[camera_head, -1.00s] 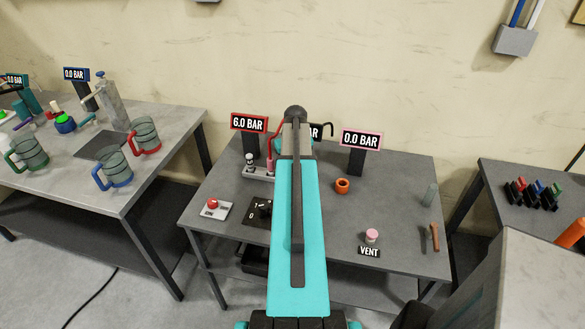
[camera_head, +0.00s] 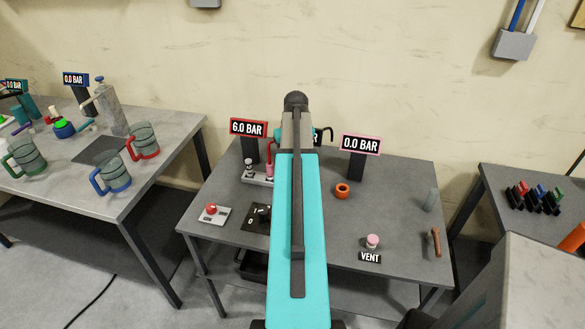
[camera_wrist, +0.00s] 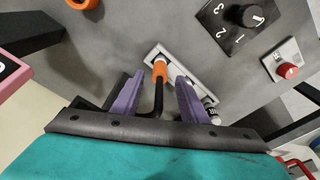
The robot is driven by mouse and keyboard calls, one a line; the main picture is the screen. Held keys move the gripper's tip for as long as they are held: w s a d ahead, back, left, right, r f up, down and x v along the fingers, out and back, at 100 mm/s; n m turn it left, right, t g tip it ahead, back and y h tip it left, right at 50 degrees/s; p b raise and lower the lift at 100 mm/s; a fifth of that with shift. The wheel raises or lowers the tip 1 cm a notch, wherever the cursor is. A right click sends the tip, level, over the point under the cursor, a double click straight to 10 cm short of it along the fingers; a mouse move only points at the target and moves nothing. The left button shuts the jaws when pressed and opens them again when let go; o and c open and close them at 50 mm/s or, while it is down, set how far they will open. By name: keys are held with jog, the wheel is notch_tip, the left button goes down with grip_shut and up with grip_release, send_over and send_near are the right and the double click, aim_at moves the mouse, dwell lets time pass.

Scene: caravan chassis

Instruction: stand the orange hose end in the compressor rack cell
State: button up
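In the wrist view, the orange hose end (camera_wrist: 160,70) is at one end of the pale grey rack (camera_wrist: 184,65), with its black hose (camera_wrist: 158,98) running back between my fingers. It looks upright at a cell, but I cannot tell how deep it sits. My gripper (camera_wrist: 158,88) has purple fingers spread on either side of the hose, with a gap on both sides. In the head view, the rack (camera_head: 258,178) stands left of my arm. My arm hides the orange end and my fingers there.
A silver fitting (camera_head: 248,165) stands at the rack's left end. The red button box (camera_head: 213,213) and black dial plate (camera_head: 256,218) lie in front. An orange ring (camera_head: 342,190), a pink VENT button (camera_head: 372,241) and the 0.0 BAR display (camera_head: 360,145) are to the right.

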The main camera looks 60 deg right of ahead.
jog(key=shift+s+a+r+b, duration=0.15)
jog(key=shift+r+b, duration=0.15)
jog(key=shift+r, duration=1.1)
jog(key=shift+s+a+r+b, duration=0.15)
jog(key=shift+r+b, duration=0.1)
jog(key=shift+r, duration=1.15)
jog(key=shift+d+r, duration=0.1)
